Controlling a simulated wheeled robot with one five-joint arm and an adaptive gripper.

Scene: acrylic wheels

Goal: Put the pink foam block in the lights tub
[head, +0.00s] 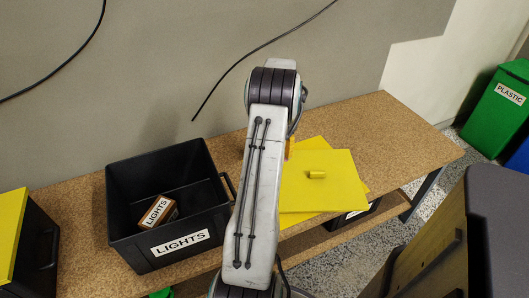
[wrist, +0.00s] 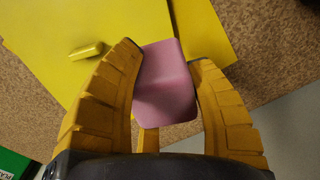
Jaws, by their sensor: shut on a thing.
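The pink foam block (wrist: 165,85) is between the two yellow fingers of my gripper (wrist: 165,65) in the wrist view. My gripper is shut on it, above yellow sheets on the bench. In the head view my arm hides the block and nearly all of the gripper. The lights tub (head: 182,243) is a black open bin with a white LIGHTS label, on the bench left of my arm. A small brown box labelled LIGHTS (head: 158,211) lies inside it.
Yellow sheets (head: 335,185) lie on the cork-topped bench (head: 400,140), with a small yellow piece (head: 316,174) on top. A yellow-lidded black bin (head: 38,245) stands far left. A green PLASTIC bin (head: 499,115) stands far right. The bench's right end is clear.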

